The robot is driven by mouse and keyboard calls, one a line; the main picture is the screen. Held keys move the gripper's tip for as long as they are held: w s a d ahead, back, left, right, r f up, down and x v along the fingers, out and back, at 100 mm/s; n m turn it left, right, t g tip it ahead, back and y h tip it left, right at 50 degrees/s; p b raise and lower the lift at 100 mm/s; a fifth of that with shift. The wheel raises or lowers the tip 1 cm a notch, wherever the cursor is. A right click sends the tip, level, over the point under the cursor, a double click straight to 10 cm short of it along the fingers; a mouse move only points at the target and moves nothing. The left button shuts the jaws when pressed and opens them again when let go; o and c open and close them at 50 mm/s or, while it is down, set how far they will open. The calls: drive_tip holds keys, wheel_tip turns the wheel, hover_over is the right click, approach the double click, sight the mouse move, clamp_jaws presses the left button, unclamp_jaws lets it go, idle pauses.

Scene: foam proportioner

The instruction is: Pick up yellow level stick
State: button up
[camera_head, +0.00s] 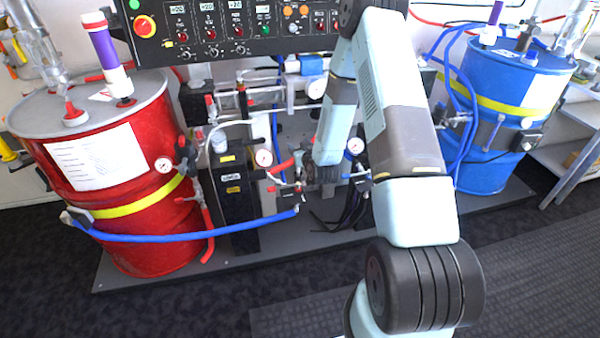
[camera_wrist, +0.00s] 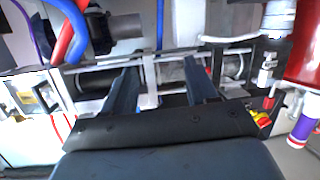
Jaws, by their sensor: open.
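I cannot pick out the yellow level stick with certainty. Small yellow items (camera_head: 8,150) show at the far left edge of the head view, beside the red drum, partly cut off. In the wrist view a small yellow and red item (camera_wrist: 262,118) shows right of my gripper, too small to identify. My gripper (camera_wrist: 160,68) has its two dark fingers spread apart with nothing held between them. Metal pipework shows behind the fingers. In the head view my arm reaches down in front of the central machinery, and the fingers are hard to make out there.
A red drum (camera_head: 150,215) with a purple and white tube (camera_head: 106,52) stands left. A blue drum (camera_head: 490,150) stands right. A control panel (camera_head: 230,28) hangs above the pumps and gauges. A blue hose (camera_head: 190,237) crosses low in front. The dark floor (camera_head: 535,265) at right is clear.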

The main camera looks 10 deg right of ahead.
drive_tip(key=s+f+m+t+h, duration=0.25)
drive_tip(key=s+f, duration=0.35)
drive_tip(key=f, duration=0.6)
hover_over(298, 170)
drive_tip(key=shift+w+r+y, duration=0.3)
drive_tip(key=shift+w+y, duration=0.1)
drive_tip(key=shift+y, duration=0.05)
clamp_jaws()
idle(0.3)
